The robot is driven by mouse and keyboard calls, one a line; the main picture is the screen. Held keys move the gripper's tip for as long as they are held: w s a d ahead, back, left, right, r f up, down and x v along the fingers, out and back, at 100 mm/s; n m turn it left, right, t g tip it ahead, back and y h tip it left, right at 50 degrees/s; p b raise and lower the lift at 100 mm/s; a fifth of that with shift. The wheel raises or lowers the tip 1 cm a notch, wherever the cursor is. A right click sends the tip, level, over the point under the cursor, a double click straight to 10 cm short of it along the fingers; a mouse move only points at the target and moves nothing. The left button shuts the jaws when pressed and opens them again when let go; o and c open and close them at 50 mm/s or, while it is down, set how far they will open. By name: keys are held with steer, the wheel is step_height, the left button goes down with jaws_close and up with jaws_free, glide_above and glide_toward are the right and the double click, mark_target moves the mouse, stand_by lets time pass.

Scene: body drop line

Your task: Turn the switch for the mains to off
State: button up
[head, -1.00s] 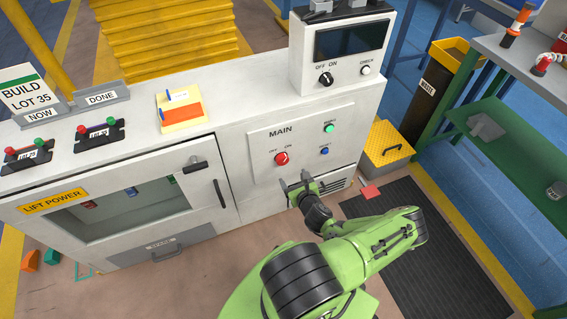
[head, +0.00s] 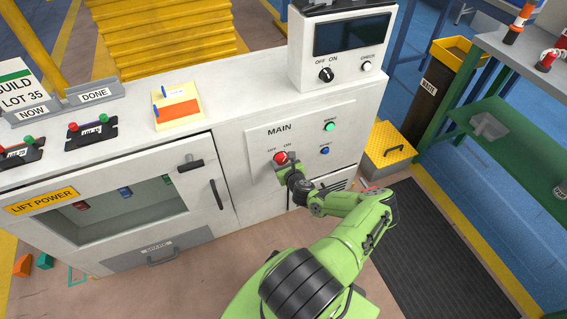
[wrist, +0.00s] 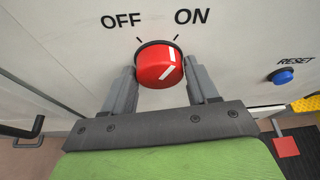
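The red mains switch knob (wrist: 158,68) sits on the cabinet front below the OFF and ON marks in the wrist view. Its white line tilts up and right, toward ON. In the head view the knob (head: 280,157) shows under the MAIN label (head: 280,130). My gripper (wrist: 162,82) is open, with one finger to the left of the knob and one to the right. A small gap shows on the right side; on the left the finger is very near the knob, and I cannot tell if it touches.
A blue RESET button (wrist: 284,76) is right of the knob. A green button (head: 329,126) is above it on the same panel. A box with another OFF/ON knob (head: 326,74) stands on the cabinet top. A yellow step (head: 389,143) stands right of the cabinet.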

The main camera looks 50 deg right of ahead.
steer(key=c, duration=0.6)
steer(key=shift+a+n, duration=0.1)
steer(key=shift+n, duration=0.2)
steer(key=shift+w+a+n+h+p, duration=0.1)
steer(key=shift+n+h+p, duration=0.35)
steer(key=shift+n, duration=0.25)
steer(key=shift+f+n+g+h, duration=0.1)
steer(key=shift+n+g+h, duration=0.4)
steer(key=shift+n+h, duration=0.65)
steer(key=n+h+p, duration=0.2)
steer(key=n, duration=0.2)
steer(key=shift+a+f, duration=0.1)
steer(key=shift+f, duration=0.1)
steer(key=shift+n, duration=0.25)
steer(key=o, duration=1.1)
steer(key=shift+c, duration=0.2)
